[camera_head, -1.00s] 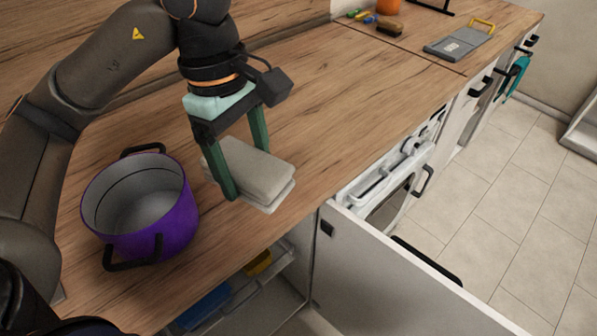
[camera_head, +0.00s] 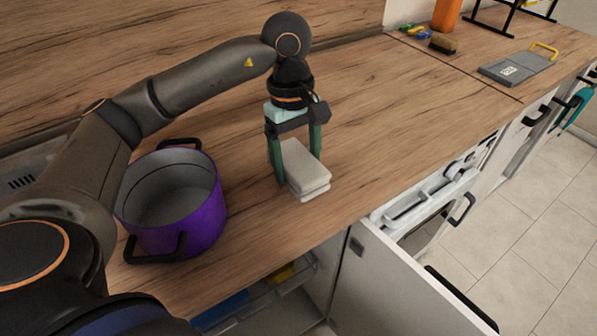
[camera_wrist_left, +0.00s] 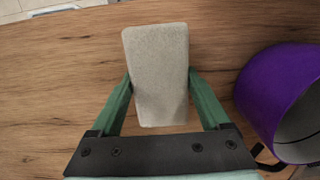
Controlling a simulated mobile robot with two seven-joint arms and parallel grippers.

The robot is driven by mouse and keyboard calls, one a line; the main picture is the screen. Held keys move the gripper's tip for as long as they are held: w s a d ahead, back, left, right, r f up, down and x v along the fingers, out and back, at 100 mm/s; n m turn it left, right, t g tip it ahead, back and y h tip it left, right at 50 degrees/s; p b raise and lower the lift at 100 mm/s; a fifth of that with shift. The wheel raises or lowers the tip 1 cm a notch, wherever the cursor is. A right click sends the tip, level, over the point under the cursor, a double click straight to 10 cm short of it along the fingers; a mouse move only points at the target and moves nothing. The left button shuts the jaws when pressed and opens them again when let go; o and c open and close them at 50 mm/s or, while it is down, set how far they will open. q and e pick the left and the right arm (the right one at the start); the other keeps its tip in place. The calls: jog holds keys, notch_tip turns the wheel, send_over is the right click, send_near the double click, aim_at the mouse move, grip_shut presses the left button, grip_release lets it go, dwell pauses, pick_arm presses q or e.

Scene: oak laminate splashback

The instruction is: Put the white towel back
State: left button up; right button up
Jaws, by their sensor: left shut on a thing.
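The white towel (camera_head: 305,176), folded into a thick, pale grey-white block, is on the wooden worktop, or only just above it. My left gripper (camera_head: 298,169) points down with its green fingers closed on the towel's two long sides. In the left wrist view the towel (camera_wrist_left: 156,85) lies lengthwise between both fingertips (camera_wrist_left: 160,73), its far end sticking out beyond them. My right gripper is not in view.
A purple pot (camera_head: 200,228) with black handles stands left of the towel. An open cabinet door (camera_head: 400,285) juts out at the front, beside a cabinet with pull-out racks (camera_head: 275,300). A grey board (camera_head: 515,68) and a brush (camera_head: 443,43) lie farther back. The worktop between is clear.

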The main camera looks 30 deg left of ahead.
aim_at(294, 149)
pick_arm(q)
jog(key=shift+w+a+f, duration=0.15)
jog(key=shift+w+f, duration=0.2)
jog(key=shift+f, duration=0.05)
jog(key=f, duration=0.3)
jog(key=shift+w+a+f, duration=0.1)
jog(key=shift+w+a, duration=0.05)
jog(key=shift+w, duration=0.1)
jog(key=shift+f, duration=0.3)
jog(key=shift+f, duration=0.2)
jog(key=o, duration=1)
jog(key=shift+o, duration=0.2)
jog(key=shift+r, duration=0.1)
jog(key=r, duration=0.4)
jog(key=a+r, duration=0.1)
jog(key=r, duration=0.3)
jog(key=r+p, duration=0.1)
jog(key=r, duration=0.3)
jog(key=shift+w+a+r, duration=0.1)
jog(key=shift+w+a, duration=0.1)
jog(key=shift+w, duration=0.1)
